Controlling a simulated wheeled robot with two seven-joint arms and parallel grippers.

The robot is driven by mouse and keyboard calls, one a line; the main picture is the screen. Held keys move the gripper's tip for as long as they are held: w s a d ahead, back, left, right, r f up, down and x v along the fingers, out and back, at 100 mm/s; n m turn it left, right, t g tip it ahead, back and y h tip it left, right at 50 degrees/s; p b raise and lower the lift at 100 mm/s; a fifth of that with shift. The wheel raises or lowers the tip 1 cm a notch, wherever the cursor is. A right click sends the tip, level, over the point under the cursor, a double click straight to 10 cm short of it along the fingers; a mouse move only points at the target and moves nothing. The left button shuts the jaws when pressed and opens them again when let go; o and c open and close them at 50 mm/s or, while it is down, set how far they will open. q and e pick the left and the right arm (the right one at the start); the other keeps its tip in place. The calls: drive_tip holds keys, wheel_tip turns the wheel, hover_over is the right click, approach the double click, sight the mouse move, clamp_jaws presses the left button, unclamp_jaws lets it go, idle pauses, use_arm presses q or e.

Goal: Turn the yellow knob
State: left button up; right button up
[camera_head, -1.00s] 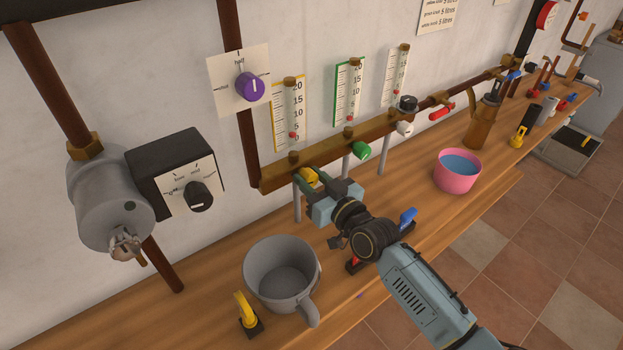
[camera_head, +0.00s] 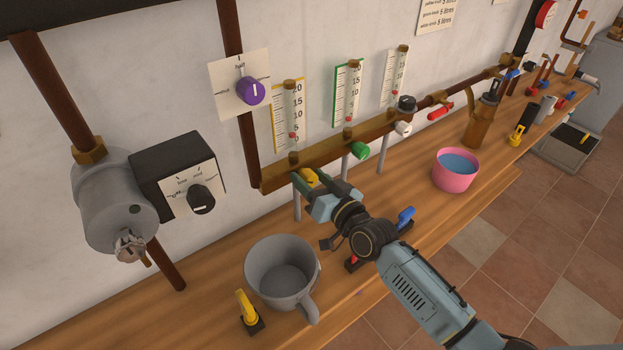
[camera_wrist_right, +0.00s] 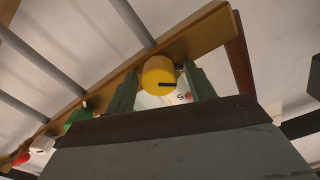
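The yellow knob (camera_head: 311,177) is at the left end of the brass pipe (camera_head: 345,152), below the yellow-marked gauge (camera_head: 287,113). My right gripper (camera_head: 316,183) is at the knob, its green fingers on either side. In the right wrist view the yellow knob (camera_wrist_right: 158,77) faces the camera with a dark mark on its face. It sits between the two fingers of the right gripper (camera_wrist_right: 163,84), with a visible gap on each side. The gripper is open around it. My left gripper is not in view.
A green knob (camera_head: 360,151) and a white knob (camera_head: 403,128) are farther right on the pipe. A grey mug (camera_head: 282,276) stands below on the wooden bench (camera_head: 205,296). A pink bowl (camera_head: 456,171) of blue liquid stands to the right. A purple knob (camera_head: 250,91) is on the wall.

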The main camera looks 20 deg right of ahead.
drive_tip(key=v, duration=1.3)
drive_tip(key=shift+s, duration=0.2)
